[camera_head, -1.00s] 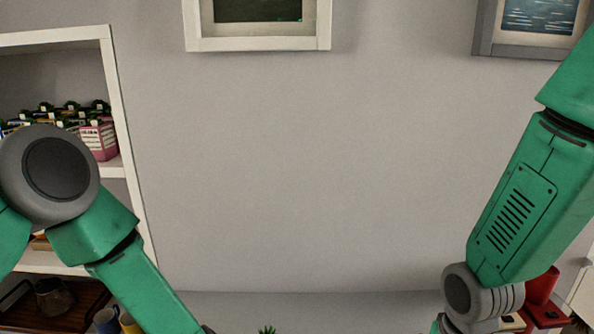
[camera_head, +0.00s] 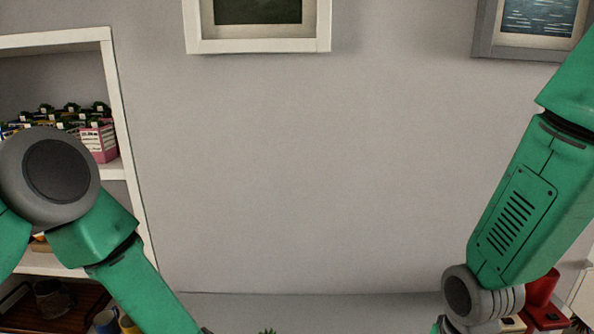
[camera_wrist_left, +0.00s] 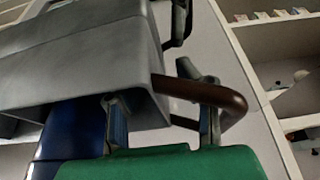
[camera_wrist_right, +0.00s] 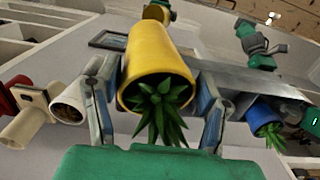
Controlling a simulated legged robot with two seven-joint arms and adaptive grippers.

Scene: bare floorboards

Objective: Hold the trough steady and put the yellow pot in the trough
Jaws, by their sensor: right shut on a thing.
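The trough (camera_wrist_left: 80,60) is a grey box with a brown handle (camera_wrist_left: 226,98) at its end, in the left wrist view. My left gripper (camera_wrist_left: 163,112) is at that handle, its two fingers wide apart; I cannot tell whether either touches it. The yellow pot (camera_wrist_right: 158,52) holds a spiky green plant (camera_wrist_right: 160,108) and lies between the fingers of my right gripper (camera_wrist_right: 154,105), which is shut on it. In the right wrist view a grey surface (camera_wrist_right: 245,82), probably the trough, is behind and right of the pot. The head view shows only my arms, neither gripper.
A blue pot with a plant (camera_wrist_right: 265,118) is at the right in the right wrist view, and a whitish pot (camera_wrist_right: 68,103) is at the left. Shelves (camera_head: 125,140) with cartons stand left in the head view. Framed pictures (camera_head: 258,46) hang on the wall.

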